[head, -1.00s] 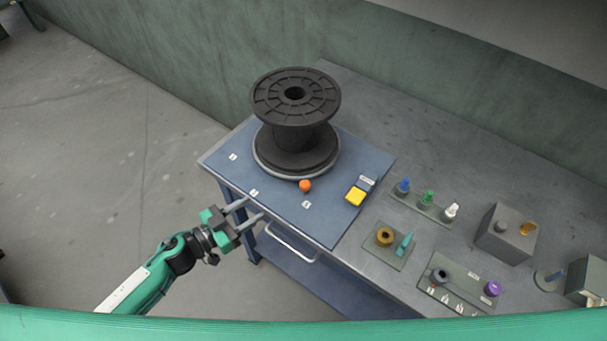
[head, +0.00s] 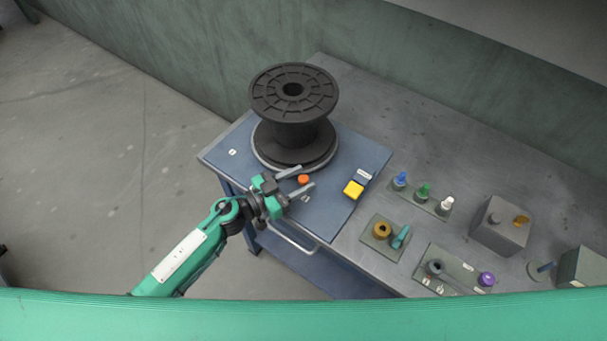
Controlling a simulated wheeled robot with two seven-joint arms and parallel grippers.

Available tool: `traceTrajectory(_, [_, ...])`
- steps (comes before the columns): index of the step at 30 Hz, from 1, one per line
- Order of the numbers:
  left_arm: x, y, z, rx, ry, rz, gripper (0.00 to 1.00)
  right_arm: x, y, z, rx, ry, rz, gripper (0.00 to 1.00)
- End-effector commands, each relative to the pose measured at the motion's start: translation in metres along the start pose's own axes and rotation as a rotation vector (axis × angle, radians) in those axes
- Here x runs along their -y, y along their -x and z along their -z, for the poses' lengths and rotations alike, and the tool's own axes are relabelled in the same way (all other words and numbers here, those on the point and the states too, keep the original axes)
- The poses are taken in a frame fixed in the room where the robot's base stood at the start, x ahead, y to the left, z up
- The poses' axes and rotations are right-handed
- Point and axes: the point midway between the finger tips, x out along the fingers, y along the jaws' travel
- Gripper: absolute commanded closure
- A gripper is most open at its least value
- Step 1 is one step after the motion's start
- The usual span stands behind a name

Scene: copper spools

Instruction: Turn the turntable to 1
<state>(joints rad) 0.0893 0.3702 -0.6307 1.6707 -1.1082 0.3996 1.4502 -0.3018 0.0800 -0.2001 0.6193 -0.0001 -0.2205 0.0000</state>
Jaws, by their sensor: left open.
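The turntable (head: 262,160) is a round grey disc on the blue cart top, with a large black spool (head: 292,128) standing upright on it. An orange knob (head: 303,179) sits at the turntable's front edge. My left gripper (head: 307,178) is open, its two grey fingers pointing right, with the orange knob between or just below the fingertips; contact cannot be told. One numbered white label (head: 232,152) shows at the left of the cart top. Another label (head: 306,198) is partly covered by the lower finger. My right gripper is not in view.
A cart handle (head: 290,240) is below my gripper.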

Motion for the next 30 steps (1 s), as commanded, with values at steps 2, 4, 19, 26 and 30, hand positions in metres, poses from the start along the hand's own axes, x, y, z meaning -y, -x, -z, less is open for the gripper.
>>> traceTrajectory(2, [0.000,-0.008,0.001,-0.002,0.000,0.000,0.55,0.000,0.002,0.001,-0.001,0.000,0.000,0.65])
traceTrajectory(4, [0.000,-0.012,0.001,0.000,-0.001,0.000,0.55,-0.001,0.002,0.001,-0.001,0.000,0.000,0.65])
traceTrajectory(19, [0.000,-0.016,0.000,0.000,0.000,0.000,0.85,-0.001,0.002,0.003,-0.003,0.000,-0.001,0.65])
traceTrajectory(26, [0.000,-0.015,0.000,0.000,-0.001,-0.001,1.00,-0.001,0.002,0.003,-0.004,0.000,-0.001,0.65])
traceTrajectory(30, [0.001,-0.014,0.000,0.001,-0.001,-0.008,1.00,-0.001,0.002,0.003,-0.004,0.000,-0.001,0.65])
